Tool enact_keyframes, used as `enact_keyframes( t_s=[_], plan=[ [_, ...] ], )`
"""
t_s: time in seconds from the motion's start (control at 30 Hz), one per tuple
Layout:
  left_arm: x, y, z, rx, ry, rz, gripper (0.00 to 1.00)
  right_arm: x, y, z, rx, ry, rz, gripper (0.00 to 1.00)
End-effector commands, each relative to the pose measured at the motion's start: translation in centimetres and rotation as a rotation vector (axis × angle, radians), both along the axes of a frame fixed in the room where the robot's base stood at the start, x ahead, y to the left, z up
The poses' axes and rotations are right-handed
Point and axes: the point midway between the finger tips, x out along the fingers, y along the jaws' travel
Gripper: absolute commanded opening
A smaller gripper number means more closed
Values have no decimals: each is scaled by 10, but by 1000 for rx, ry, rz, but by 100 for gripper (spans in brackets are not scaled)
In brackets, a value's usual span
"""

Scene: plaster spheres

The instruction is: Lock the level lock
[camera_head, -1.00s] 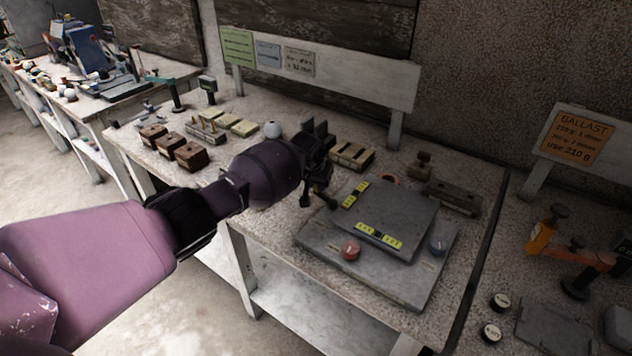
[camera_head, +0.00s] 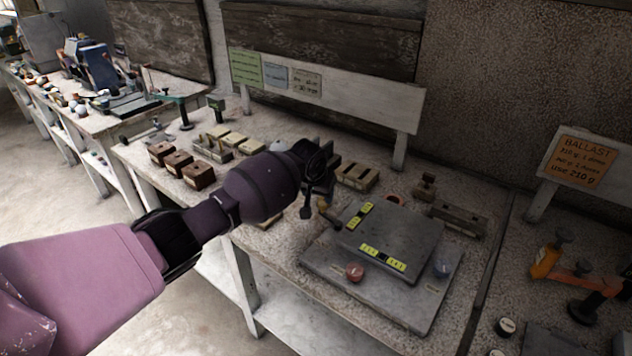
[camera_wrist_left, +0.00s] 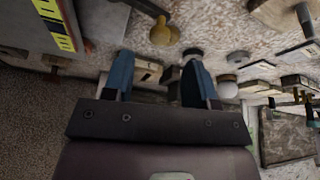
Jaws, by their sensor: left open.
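A grey levelling plate (camera_head: 388,238) with yellow level vials (camera_head: 384,257) lies on a larger grey base (camera_head: 330,262) on the bench. A red knob (camera_head: 355,272) and a blue-grey knob (camera_head: 441,269) sit at its front and right corners. A brass knobbed part (camera_head: 326,211) stands by its left corner; it also shows in the left wrist view (camera_wrist_left: 164,32). I cannot tell whether this is the lock. My left gripper (camera_head: 318,180) is open and empty beside the plate's left side. In the left wrist view its fingers (camera_wrist_left: 158,78) are apart, with the brass part beyond them.
Brown blocks (camera_head: 178,164), pale blocks (camera_head: 236,142) and a slotted wooden block (camera_head: 356,176) stand behind and left of the plate. A metal fixture (camera_head: 457,214) lies at the back right. The ballast sign (camera_head: 585,162) stands on the right bench. Bench front is fairly clear.

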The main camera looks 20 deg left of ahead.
Motion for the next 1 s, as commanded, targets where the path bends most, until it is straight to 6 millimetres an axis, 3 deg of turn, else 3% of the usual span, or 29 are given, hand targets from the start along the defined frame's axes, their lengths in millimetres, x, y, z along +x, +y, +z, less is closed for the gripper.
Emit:
enact_keyframes(
  t_s=[0.2,0.4,1.0],
  plan=[
    [-12,2,29,0,-1,0,52,-5,-1,0,0,9,-2,43],
    [-18,2,44,-1,0,1,52,-2,0,2,0,4,-2,43],
    [-20,2,48,2,-1,-9,52,0,0,3,0,-1,0,43]
  ],
)
